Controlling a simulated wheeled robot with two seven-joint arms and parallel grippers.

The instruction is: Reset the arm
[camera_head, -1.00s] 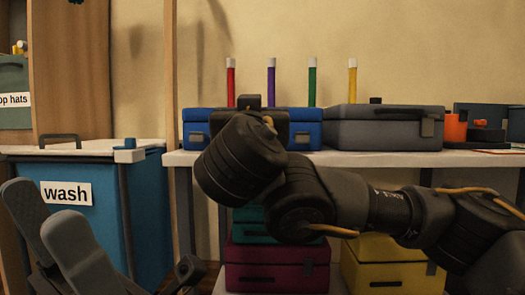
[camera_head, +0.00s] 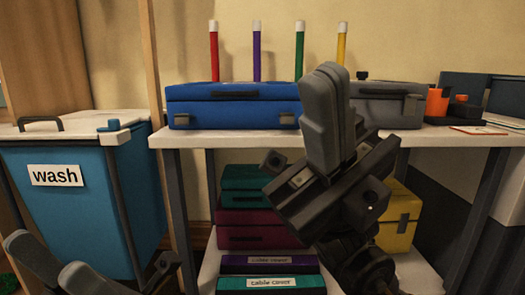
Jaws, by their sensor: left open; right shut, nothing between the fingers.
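My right gripper (camera_head: 328,105) is raised in front of the shelf table, right of centre, with its fingers pointing up. Its fingers are together with nothing between them. It hides part of the grey case and part of the lower shelf.
A blue case (camera_head: 235,108) and a grey case (camera_head: 385,106) lie on the white table (camera_head: 430,138). Red, purple, green and yellow sticks stand behind them. Stacked cases and labelled cable cover boxes (camera_head: 270,283) fill the lower shelf.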

